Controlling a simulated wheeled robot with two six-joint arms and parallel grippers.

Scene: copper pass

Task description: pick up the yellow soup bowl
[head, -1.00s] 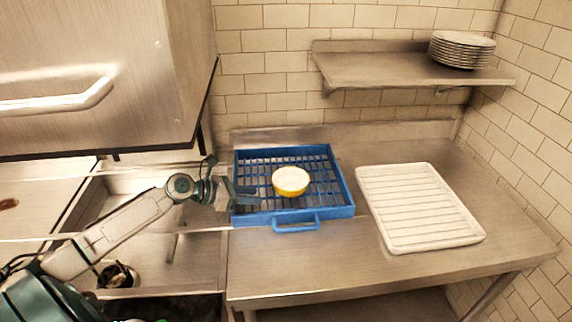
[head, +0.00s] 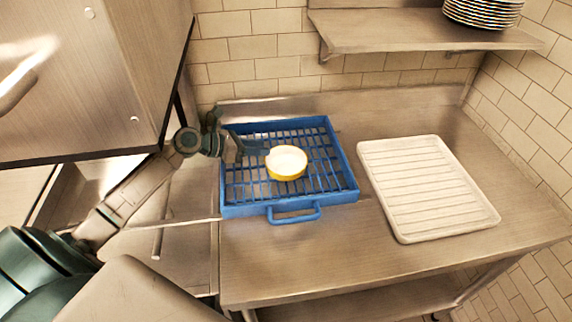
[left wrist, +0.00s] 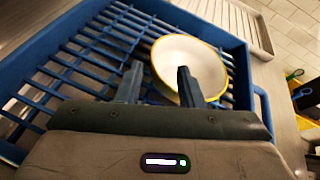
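The yellow soup bowl (head: 287,163), white inside with a yellow outside, sits upright in the blue dish rack (head: 338,197) on the steel counter. The bowl also shows in the left wrist view (left wrist: 190,62), just beyond my fingers. My left gripper (head: 252,149) reaches in over the rack from the left, close to the bowl's left rim. In the left wrist view its two fingers (left wrist: 159,84) are apart with nothing held. The right finger overlaps the bowl's near rim in the picture; I cannot tell if they touch. My right gripper is not in view.
A white ribbed drying tray (head: 428,188) lies on the counter right of the rack. A wall shelf (head: 400,32) with a stack of plates (head: 484,10) is above. A large steel machine (head: 95,75) stands at left. Bare counter lies in front.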

